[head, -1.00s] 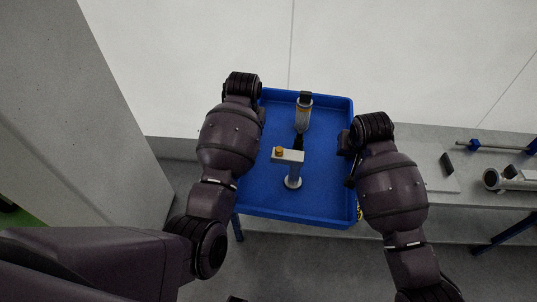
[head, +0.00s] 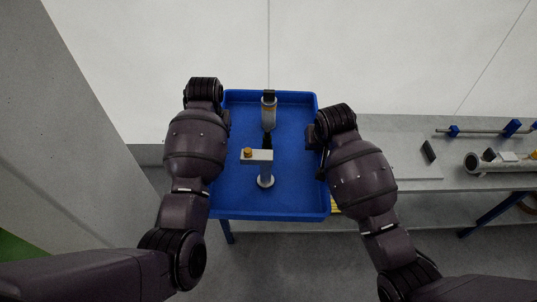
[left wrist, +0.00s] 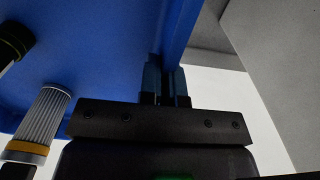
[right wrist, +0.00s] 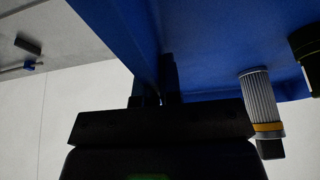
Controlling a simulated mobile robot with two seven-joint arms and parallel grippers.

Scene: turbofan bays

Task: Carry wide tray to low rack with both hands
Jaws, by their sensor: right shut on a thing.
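The wide blue tray (head: 290,200) is in the middle of the head view, between my two arms. In it are a grey post with a flat block and orange knob (head: 257,156), and a grey cylinder with a yellow band and dark cap (head: 269,112). My left gripper (left wrist: 165,85) has its fingers on both sides of the tray's left wall. My right gripper (right wrist: 155,88) is shut on the opposite wall. In the head view the fingertips are mostly hidden by the wrists. The gap under the tray cannot be judged.
A grey bench (head: 405,200) with blue legs runs to the right. On it lie a pale plate, a blue-clamped rod (head: 480,131) and a metal tube (head: 490,164). A grey panel (head: 70,130) stands close at the left. A white wall is behind.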

